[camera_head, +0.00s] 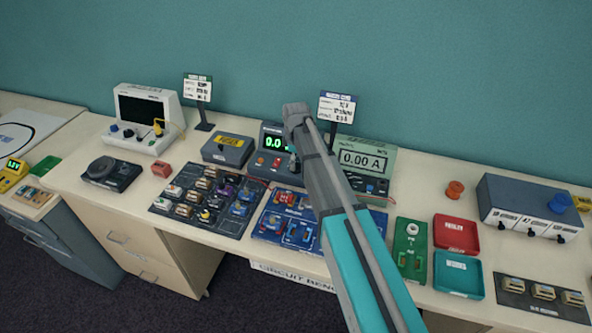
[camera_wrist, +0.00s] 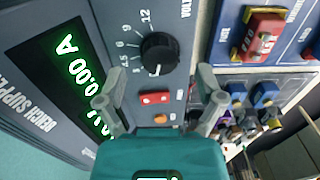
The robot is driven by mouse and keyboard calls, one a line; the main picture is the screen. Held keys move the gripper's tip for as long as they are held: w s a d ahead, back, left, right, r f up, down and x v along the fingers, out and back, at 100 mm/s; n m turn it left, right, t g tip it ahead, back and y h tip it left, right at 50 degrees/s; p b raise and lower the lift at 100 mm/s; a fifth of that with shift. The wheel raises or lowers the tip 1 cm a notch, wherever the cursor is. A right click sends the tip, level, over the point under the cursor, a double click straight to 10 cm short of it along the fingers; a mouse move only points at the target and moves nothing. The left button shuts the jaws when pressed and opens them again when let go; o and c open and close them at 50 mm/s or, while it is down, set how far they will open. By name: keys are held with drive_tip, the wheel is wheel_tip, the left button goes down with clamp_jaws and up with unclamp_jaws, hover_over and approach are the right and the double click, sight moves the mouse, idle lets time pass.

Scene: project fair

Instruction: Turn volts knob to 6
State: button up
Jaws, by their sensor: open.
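The volts knob (camera_wrist: 159,54) is a round black knob on the dark face of the bench supply (camera_wrist: 90,20) in the wrist view. Printed numbers run around it, among them 12, 9, 6 and 4.5. Its white pointer mark is at the knob's lower edge in the picture, away from the 6. My gripper (camera_wrist: 157,92) is open and empty, its fingertips apart on either side below the knob, not touching it.
A red switch (camera_wrist: 155,98) and an orange button (camera_wrist: 161,118) sit below the knob between my fingers. A blue circuit board (camera_head: 268,226), a component tray (camera_head: 165,222) and a meter reading 0.00 A (camera_head: 363,160) crowd close around the supply. A sign (camera_head: 337,107) stands behind it.

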drive_tip(key=shift+f+b, duration=0.85)
drive_tip(key=shift+f, duration=0.25)
drive_tip(key=c, duration=1.1)
drive_tip(key=shift+c, duration=0.2)
